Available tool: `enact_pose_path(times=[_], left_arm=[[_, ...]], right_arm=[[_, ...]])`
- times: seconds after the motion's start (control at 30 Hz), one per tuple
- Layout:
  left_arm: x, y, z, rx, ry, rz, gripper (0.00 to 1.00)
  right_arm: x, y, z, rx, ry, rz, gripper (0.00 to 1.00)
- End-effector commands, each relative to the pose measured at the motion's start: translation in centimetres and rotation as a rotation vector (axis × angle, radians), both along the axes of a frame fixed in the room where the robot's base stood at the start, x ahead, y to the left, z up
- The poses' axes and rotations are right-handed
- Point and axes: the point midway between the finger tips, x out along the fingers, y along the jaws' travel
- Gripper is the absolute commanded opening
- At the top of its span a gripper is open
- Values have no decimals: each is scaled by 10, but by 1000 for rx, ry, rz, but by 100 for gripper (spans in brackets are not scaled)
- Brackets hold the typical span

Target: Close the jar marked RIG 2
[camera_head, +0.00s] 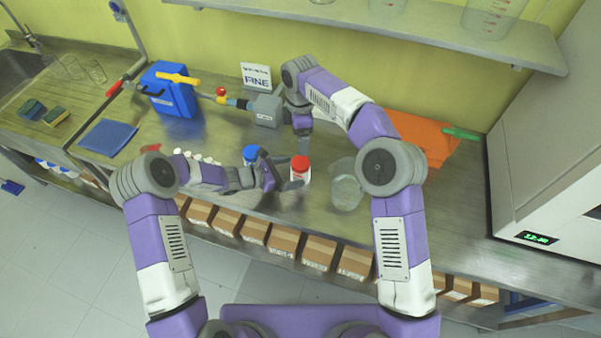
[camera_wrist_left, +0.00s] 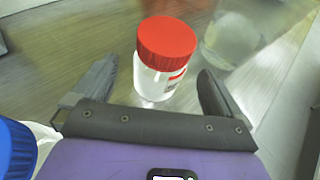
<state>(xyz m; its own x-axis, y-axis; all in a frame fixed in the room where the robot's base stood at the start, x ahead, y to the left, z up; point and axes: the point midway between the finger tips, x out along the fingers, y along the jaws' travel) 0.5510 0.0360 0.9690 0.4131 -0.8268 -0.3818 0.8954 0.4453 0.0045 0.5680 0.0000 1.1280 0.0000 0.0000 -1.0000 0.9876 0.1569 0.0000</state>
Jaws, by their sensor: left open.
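A white jar with a red lid (camera_head: 300,171) stands upright on the metal bench in the head view. In the left wrist view the red lid (camera_wrist_left: 166,40) sits on top of the jar; its side label is too small to read. My left gripper (camera_head: 287,177) is open, its fingers on either side of the jar with gaps visible. A blue-lidded jar (camera_head: 250,154) stands to the left; its blue lid (camera_wrist_left: 15,150) shows in the left wrist view. No RIG 2 marking is readable. My right gripper (camera_head: 304,140) points down behind the red-lidded jar; its finger opening is unclear.
A clear glass vessel (camera_head: 345,192) stands right of the red-lidded jar. A blue box with a yellow handle (camera_head: 170,92), a grey block (camera_head: 266,110) and a sign (camera_head: 256,76) are at the back. An orange cloth (camera_head: 425,138) lies right. Cardboard boxes (camera_head: 287,241) line the shelf below.

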Motion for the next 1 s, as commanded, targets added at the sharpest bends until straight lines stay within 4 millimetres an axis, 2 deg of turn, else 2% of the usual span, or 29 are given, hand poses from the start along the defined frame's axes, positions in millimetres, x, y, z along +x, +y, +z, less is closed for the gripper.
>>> enact_pose_path(times=[0.1, 0.27, 0.83, 0.93, 1.0], left_arm=[[-7, 16, 7, 2, -1, 1, 100], [-13, 25, 12, 0, 0, -1, 100], [-14, 26, 13, 0, 0, -1, 100], [-13, 26, 21, 0, 0, -1, 100], [-13, 26, 34, 0, 0, -1, 100]], right_arm=[[0, 0, -1, 0, 0, 0, 90], [0, 0, -1, 0, 0, 0, 90], [0, 0, 0, 0, 0, 0, 90], [0, 0, 8, 0, 0, 0, 90], [0, 0, 21, 0, 0, 0, 90]])
